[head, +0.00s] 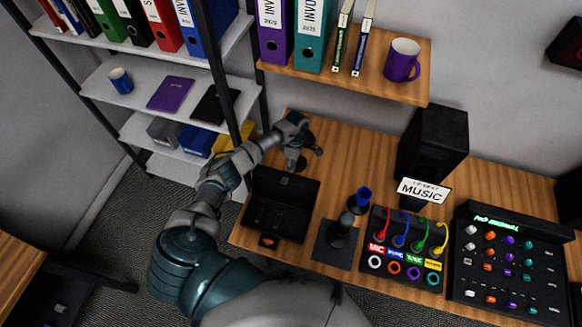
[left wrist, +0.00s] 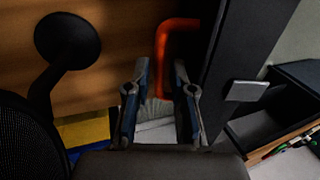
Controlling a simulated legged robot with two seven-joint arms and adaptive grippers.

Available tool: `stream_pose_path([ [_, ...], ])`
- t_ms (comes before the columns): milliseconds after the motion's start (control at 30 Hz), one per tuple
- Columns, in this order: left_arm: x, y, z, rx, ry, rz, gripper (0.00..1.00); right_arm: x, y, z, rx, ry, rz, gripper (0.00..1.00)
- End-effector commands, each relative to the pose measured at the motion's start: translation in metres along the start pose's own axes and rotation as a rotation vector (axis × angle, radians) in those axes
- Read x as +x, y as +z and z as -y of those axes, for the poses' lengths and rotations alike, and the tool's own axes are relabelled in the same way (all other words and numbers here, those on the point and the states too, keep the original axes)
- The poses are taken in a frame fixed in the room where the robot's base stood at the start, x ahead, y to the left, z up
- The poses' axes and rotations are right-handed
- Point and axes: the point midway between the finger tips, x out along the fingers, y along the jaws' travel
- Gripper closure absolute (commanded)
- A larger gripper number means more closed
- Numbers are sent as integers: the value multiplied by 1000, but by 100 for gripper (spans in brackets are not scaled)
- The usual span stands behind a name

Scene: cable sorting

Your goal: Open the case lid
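The black case (head: 275,222) sits on the left part of the wooden desk with its lid (head: 287,190) raised and tilted back, the dark interior open to view. The lid's grey latch (left wrist: 245,91) shows at its edge in the left wrist view. My left gripper (head: 297,160) is behind the raised lid. In the left wrist view my left gripper (left wrist: 160,78) has its fingers apart, with the orange handle (left wrist: 164,55) in the gap at the tips, beside the dark lid (left wrist: 240,45). I cannot tell whether they touch. My right gripper is not in view.
A black round-based stand (left wrist: 67,40) is close to my left gripper. Right of the case are a black stand on a mat (head: 335,245), a blue cup (head: 363,195), a cable panel (head: 402,250) and a mixer (head: 505,265). Shelves (head: 160,90) rise at the left.

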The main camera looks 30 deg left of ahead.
Motion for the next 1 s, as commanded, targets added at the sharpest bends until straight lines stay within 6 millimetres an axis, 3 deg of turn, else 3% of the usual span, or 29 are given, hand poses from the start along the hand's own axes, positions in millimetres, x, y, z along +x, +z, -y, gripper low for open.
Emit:
stream_pose_path([
  [233,2,0,0,1,0,0,77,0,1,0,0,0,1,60],
  [267,2,0,0,1,0,0,79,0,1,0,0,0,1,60],
  [333,2,0,0,1,0,0,97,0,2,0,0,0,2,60],
  [367,2,0,0,1,0,0,100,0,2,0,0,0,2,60],
  [633,0,-1,0,-1,6,-1,100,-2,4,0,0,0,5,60],
  [867,-14,-3,14,-1,110,-5,100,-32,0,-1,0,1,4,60],
  [1000,-20,-2,22,-3,130,-1,100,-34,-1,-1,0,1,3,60],
])
